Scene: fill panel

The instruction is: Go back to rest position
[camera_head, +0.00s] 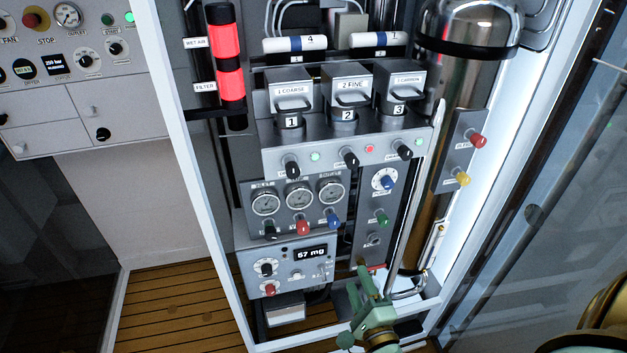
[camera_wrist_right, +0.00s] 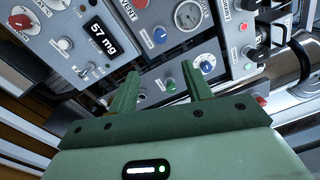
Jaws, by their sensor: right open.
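My right gripper (camera_head: 366,284) is in the lower middle of the head view, in front of the lower part of the fill panel (camera_head: 348,240). In the right wrist view its two green fingers (camera_wrist_right: 158,92) stand apart with nothing between them. Beyond them are a green knob (camera_wrist_right: 171,83), a blue knob (camera_wrist_right: 207,66) and a 57 mg display (camera_wrist_right: 101,36). Whether the fingers touch the panel I cannot tell. My left gripper is not in view.
Three filter housings (camera_head: 346,85) and several gauges (camera_head: 298,196) stick out of the panel. A cylinder (camera_head: 465,80) and a pipe (camera_head: 412,215) stand at its right. A white frame post (camera_head: 190,165) borders it at left. Wooden floor (camera_head: 170,310) shows at lower left.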

